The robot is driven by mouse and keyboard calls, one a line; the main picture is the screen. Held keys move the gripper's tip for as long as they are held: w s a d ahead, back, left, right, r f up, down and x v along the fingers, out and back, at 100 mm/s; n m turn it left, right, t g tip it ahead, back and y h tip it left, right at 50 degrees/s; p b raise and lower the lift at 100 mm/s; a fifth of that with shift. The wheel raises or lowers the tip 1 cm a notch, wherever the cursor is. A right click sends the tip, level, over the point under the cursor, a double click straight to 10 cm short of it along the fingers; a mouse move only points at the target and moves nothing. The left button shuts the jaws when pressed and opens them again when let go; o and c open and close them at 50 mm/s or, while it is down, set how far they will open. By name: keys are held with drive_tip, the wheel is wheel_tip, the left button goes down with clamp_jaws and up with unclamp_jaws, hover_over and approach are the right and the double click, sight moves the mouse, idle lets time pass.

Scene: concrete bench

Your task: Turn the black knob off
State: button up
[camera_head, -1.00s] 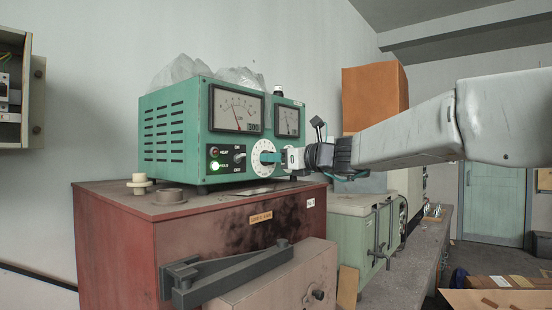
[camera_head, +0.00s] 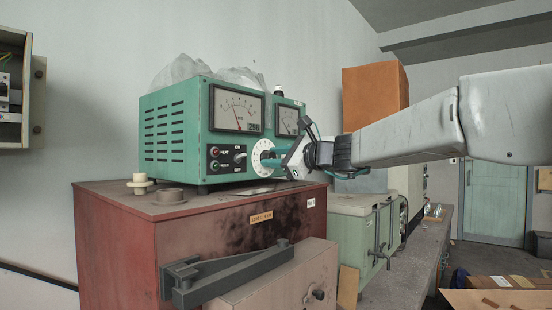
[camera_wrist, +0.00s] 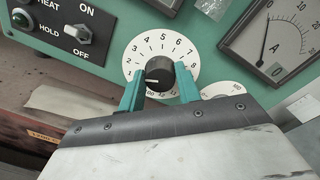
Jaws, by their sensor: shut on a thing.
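The black knob (camera_wrist: 159,72) sits at the centre of a white numbered dial (camera_wrist: 142,45) on the green instrument box (camera_head: 175,140). In the wrist view its white mark points left, slightly downward. My gripper (camera_wrist: 160,88) has its teal fingers on either side of the knob and is shut on it. In the head view the white dial (camera_head: 256,171) shows on the box front. My gripper (camera_head: 270,159) reaches it from the right and hides the knob there.
A toggle switch (camera_wrist: 77,33) marked ON and OFF sits left of the dial, beside indicator lamps. Analog meters (camera_head: 237,109) are above. The box stands on a red cabinet (camera_head: 115,230). A beige ringed piece (camera_head: 139,184) lies at its left edge.

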drive_tip(key=n, duration=0.3)
drive_tip(key=shift+s+a+f+n, duration=0.1)
drive_tip(key=shift+n, duration=0.2)
drive_tip(key=shift+f+n, duration=0.1)
drive_tip(key=shift+n, duration=1.7)
drive_tip(key=o, duration=1)
drive_tip(key=shift+c, duration=0.2)
drive_tip(key=v, duration=0.8)
drive_tip(key=shift+s+a, duration=0.1)
drive_tip(key=shift+a, duration=0.05)
